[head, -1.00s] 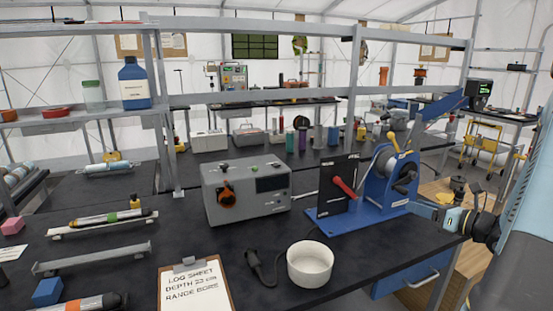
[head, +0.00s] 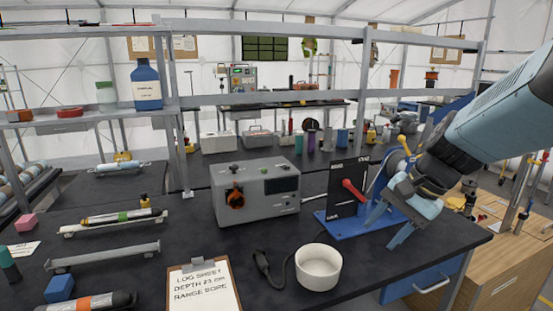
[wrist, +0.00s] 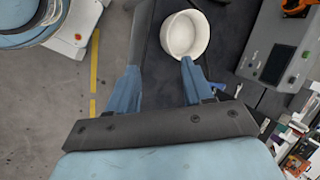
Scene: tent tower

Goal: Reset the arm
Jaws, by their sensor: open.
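My gripper (head: 386,228) hangs above the right part of the dark bench, in front of the blue winch stand (head: 340,226). Its blue fingers are apart with nothing between them. The arm comes in from the right edge of the head view and hides much of the winch.
A white bowl (head: 318,267) stands on the bench near the front; it also shows in the wrist view (wrist: 185,35). A grey instrument box (head: 258,192) with an orange knob stands behind it. A clipboard (head: 203,290) lies left. A shelf rail (head: 270,99) crosses behind.

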